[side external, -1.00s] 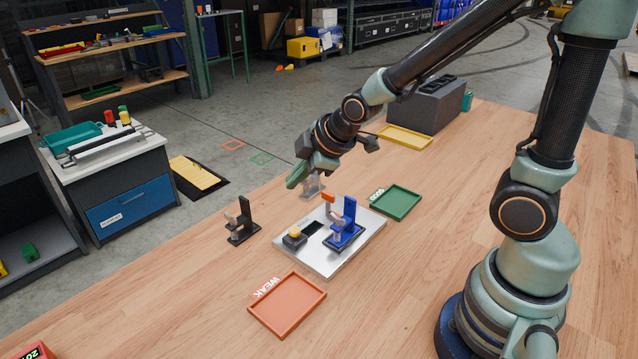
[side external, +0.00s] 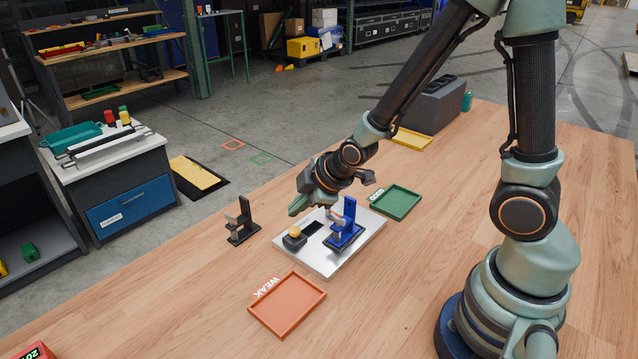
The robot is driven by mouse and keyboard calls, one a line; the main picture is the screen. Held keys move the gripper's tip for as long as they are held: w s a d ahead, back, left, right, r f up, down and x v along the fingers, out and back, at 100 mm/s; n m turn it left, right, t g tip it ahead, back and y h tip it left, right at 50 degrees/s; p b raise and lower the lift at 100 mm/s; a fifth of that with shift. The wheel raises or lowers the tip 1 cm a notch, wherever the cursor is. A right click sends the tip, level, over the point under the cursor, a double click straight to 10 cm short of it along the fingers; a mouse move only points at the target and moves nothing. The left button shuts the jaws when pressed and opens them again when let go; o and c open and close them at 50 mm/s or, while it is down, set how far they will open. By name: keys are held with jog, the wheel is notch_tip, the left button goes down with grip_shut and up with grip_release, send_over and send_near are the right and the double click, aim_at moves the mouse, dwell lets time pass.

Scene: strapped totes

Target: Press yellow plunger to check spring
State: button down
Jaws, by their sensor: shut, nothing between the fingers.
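The yellow plunger (side external: 295,232) is a small rounded cap on a dark block at the left part of a pale tray (side external: 330,264). My gripper (side external: 296,209) is shut and empty. In the picture its tip is just above the yellow plunger, with a small gap between them; I cannot tell the exact depth. A blue clamp-like fixture (side external: 345,230) stands on the same tray to the right of the plunger. A black rectangle (side external: 312,228) lies between them.
A black fixture (side external: 241,222) stands left of the tray. An orange tray marked WEAK (side external: 287,304) lies in front, and a green tray marked GOOD (side external: 396,202) behind right. A yellow tray (side external: 411,143) and grey box (side external: 434,105) are farther back.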

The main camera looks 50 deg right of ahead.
aim_at(291, 227)
jog(key=shift+f, duration=0.95)
dwell(1.4)
jog(key=shift+a+f, duration=0.1)
jog(key=shift+f, duration=0.35)
jog(key=shift+f, duration=0.7)
dwell(0.9)
jog(key=shift+r, duration=1.15)
jog(key=shift+r, duration=2.55)
